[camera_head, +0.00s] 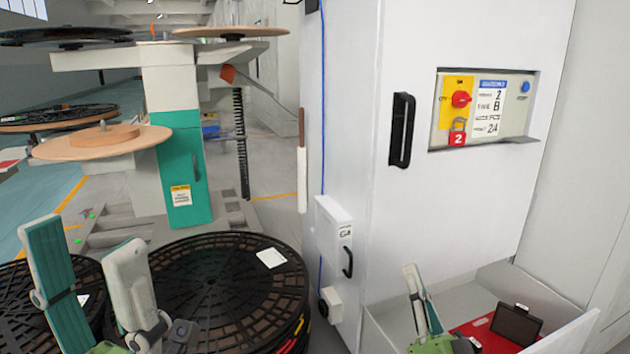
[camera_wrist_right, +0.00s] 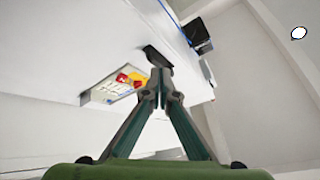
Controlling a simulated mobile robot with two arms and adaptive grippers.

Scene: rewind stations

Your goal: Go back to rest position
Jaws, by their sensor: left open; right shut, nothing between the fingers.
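My left gripper (camera_head: 88,275) is at the lower left of the head view, in front of the stacked black reels. Its two fingers stand wide apart and upright, with nothing between them. My right gripper (camera_head: 411,270) is at the lower right of the head view, in front of the white cabinet (camera_head: 350,120) and over the open drawer. In the right wrist view its fingertips (camera_wrist_right: 158,72) meet with nothing held. The cabinet's recessed panel (camera_head: 485,108) carries a red knob (camera_head: 461,99) and a red padlock (camera_head: 457,134) marked 2. The panel also shows in the right wrist view (camera_wrist_right: 112,92).
An open drawer (camera_head: 545,330) holds a red tray (camera_head: 478,333) and a black case (camera_head: 517,324). Black reels (camera_head: 220,290) are stacked at lower left. A white and teal rewind station (camera_head: 178,150) with discs stands behind. The cabinet has a black handle (camera_head: 402,130).

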